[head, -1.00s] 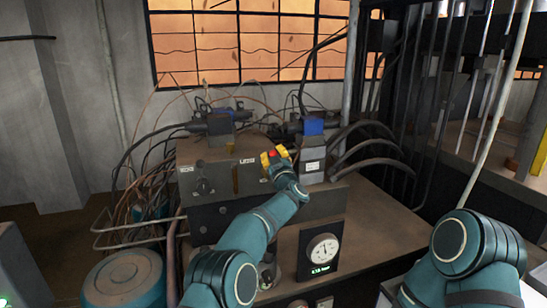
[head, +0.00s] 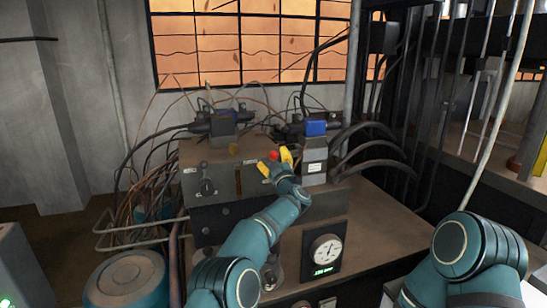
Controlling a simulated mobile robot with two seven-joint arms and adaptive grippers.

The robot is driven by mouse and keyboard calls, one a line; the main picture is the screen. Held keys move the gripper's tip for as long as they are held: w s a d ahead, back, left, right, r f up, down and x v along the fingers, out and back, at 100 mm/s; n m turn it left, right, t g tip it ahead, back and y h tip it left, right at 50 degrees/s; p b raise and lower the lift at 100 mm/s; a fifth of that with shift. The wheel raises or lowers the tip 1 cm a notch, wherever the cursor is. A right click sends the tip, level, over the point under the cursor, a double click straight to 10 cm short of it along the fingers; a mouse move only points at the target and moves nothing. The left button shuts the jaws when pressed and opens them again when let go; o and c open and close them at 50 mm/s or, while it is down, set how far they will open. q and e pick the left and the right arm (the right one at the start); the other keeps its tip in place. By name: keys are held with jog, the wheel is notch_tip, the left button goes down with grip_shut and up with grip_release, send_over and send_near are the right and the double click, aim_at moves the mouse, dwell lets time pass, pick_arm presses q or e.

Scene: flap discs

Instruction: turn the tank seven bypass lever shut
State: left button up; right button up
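A red knob (head: 273,155) shows at the right end of the dark valve block (head: 216,166), just beyond my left gripper's fingertips. Labels on the block are too small to read, so I cannot tell which control is tank seven's bypass lever. My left gripper (head: 275,162) has its yellow fingers apart, one on each side of the knob in the picture. I cannot tell whether they touch it. The gripper hides whatever the knob is fixed to. A black handle (head: 207,187) sits on the block's front left. A small brownish-yellow flap (head: 233,148) shows at its top edge. My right gripper is out of view.
Blue-capped valves (head: 316,128) and several black hoses stand right of and behind the block. A round gauge (head: 326,249) with a green display is on the front below. A teal drum (head: 128,280) stands at lower left. The bench top (head: 372,215) to the right is clear.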

pick_arm(q)
jog(key=shift+s+r, duration=0.1)
jog(key=shift+r, duration=0.3)
jog(key=v, duration=1.2)
jog(key=shift+f, duration=0.1)
